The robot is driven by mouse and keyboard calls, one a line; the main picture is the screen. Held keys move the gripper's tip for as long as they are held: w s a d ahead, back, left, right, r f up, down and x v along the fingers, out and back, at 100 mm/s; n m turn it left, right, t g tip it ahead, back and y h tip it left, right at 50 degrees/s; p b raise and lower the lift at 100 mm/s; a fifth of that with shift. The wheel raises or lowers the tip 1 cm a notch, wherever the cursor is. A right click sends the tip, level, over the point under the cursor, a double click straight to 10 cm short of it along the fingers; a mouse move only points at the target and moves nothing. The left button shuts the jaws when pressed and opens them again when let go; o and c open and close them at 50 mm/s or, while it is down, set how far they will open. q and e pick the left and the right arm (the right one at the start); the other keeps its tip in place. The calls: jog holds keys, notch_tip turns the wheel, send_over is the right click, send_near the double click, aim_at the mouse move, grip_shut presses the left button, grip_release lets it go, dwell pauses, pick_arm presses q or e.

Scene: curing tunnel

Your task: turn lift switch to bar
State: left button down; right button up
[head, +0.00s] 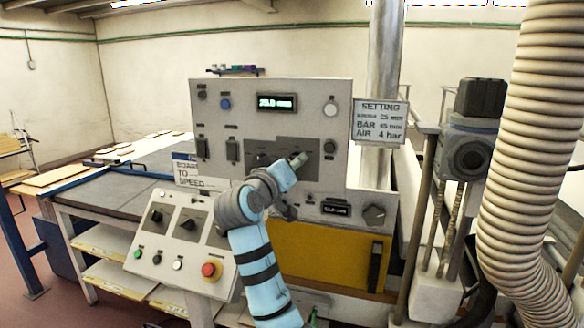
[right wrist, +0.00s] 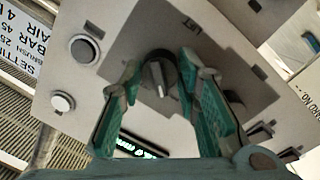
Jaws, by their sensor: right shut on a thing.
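The lift switch (right wrist: 158,75) is a dark round knob with a pale ridge, on a dark grey plate marked LIFT in the right wrist view. Its ridge points roughly toward the picture's bottom. My right gripper (right wrist: 163,82) has a green-padded finger on each side of the knob and is shut on it. In the head view my right gripper (head: 297,160) is at the right-hand dark plate (head: 311,147) of the grey panel (head: 300,92) and covers the switch there. Its position markings cannot be read. My left gripper is not in view.
A setting sign (head: 380,121) hangs right of the panel, with a BAR line on it. A sloped console (head: 150,250) with knobs and a red stop button (head: 211,270) stands in front. A ribbed hose (head: 520,190) and a motor (head: 468,150) stand right.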

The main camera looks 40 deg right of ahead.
jog(key=shift+r+m+t+y+b, duration=0.1)
jog(key=shift+m+t+y+b, duration=0.25)
jog(key=shift+m+b, duration=3.1)
jog(key=shift+r+m+t+y+b, duration=0.1)
jog(key=shift+m+t+y+b, duration=0.45)
jog(key=shift+m, duration=5.6)
jog(key=shift+g, duration=0.3)
jog(key=o, duration=1.2)
jog(key=shift+c, duration=0.2)
jog(key=shift+s, duration=0.1)
